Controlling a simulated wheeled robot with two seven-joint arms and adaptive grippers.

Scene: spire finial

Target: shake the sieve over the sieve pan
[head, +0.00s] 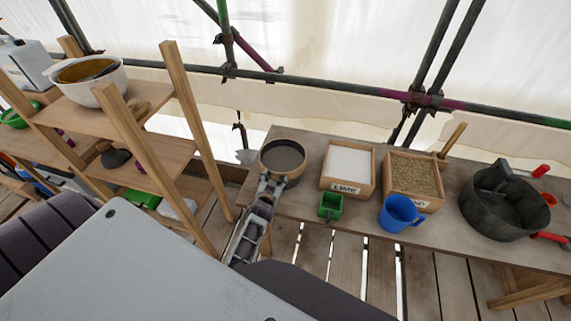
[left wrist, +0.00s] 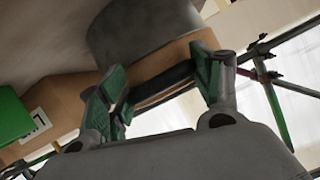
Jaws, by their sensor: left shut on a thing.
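The sieve (head: 297,178), a round wooden hoop with a dark grey inside, is over the left end of the long table. My left gripper (head: 268,187) is at its near side. In the left wrist view, the green-padded fingers (left wrist: 162,88) are shut on a dark handle in front of the sieve's wooden hoop (left wrist: 190,43). A grey round-walled vessel, apparently the sieve pan (left wrist: 130,25), shows right by the hoop in that tilted view. I cannot tell whether they touch. In the head view the pan is hidden beneath the sieve. My right gripper is not in view.
Right of the sieve stand a box labelled LIME (head: 346,188), a box of sand (head: 421,204), a green scoop (head: 330,205), a blue mug (head: 400,213) and a dark bucket (head: 505,217). A wooden shelf (head: 130,165) stands close on the left. Scaffold poles run behind.

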